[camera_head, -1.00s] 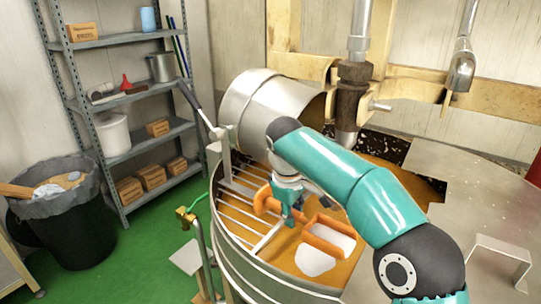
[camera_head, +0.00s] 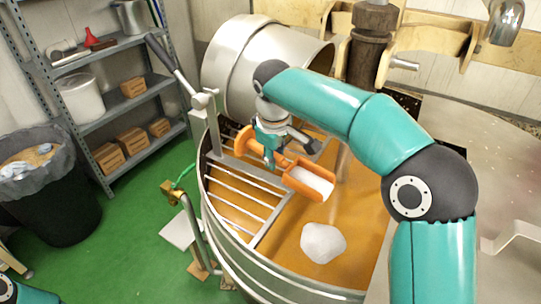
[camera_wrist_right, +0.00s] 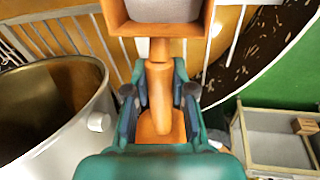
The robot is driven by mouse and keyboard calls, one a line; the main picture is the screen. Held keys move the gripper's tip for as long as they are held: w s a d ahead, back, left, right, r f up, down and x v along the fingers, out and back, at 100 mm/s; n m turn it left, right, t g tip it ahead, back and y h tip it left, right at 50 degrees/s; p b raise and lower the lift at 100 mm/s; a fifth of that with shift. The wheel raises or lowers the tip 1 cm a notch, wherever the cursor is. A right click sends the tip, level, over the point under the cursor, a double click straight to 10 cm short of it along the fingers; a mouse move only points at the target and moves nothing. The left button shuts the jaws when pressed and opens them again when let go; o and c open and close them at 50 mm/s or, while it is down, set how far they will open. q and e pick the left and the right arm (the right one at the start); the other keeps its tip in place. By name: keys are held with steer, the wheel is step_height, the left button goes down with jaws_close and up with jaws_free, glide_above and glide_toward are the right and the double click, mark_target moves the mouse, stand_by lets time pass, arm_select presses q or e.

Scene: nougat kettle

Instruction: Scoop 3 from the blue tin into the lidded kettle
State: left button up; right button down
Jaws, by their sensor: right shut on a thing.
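My right gripper (camera_head: 270,147) is shut on the handle of an orange scoop (camera_head: 310,180). The wrist view shows the handle (camera_wrist_right: 159,95) between the fingers and greyish-white stuff in the scoop. In the head view the scoop, with white stuff in it, is over the open part of the kettle (camera_head: 245,262). A white heap (camera_head: 323,243) lies on the orange mass inside, apart from the scoop in the picture. A barred grate (camera_head: 240,190) covers the kettle's left part. I see no blue tin now. My left gripper is out of view.
A tilted metal drum (camera_head: 240,70) stands behind the kettle, beside a vertical shaft (camera_head: 370,50). A metal plate (camera_head: 455,150) lies at the right. A lever (camera_head: 175,62) and a brass-fitted pipe (camera_head: 175,192) stand at the left. A shelf (camera_head: 120,115) and black bin (camera_head: 50,205) are further left.

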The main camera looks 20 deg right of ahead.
steer(key=t+b, duration=0.1)
steer(key=b, duration=0.2)
steer(key=s+d+t+y+b, duration=0.1)
steer(key=b, duration=0.3)
steer(key=shift+s+r+y+b, duration=0.15)
steer(key=shift+r+y+b, duration=0.15)
steer(key=shift+r, duration=0.05)
arm_select(q)
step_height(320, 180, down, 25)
steer(key=b, duration=1.6)
arm_select(e)
steer(key=s+d+r+m+t+y, duration=0.1)
steer(key=s+d+r+t+y, duration=0.3)
steer(key=s+r+t, duration=0.3)
steer(key=shift+s+d+r+t+y, duration=0.25)
steer(key=shift+d+r+y, duration=0.2)
steer(key=shift+d, duration=0.35)
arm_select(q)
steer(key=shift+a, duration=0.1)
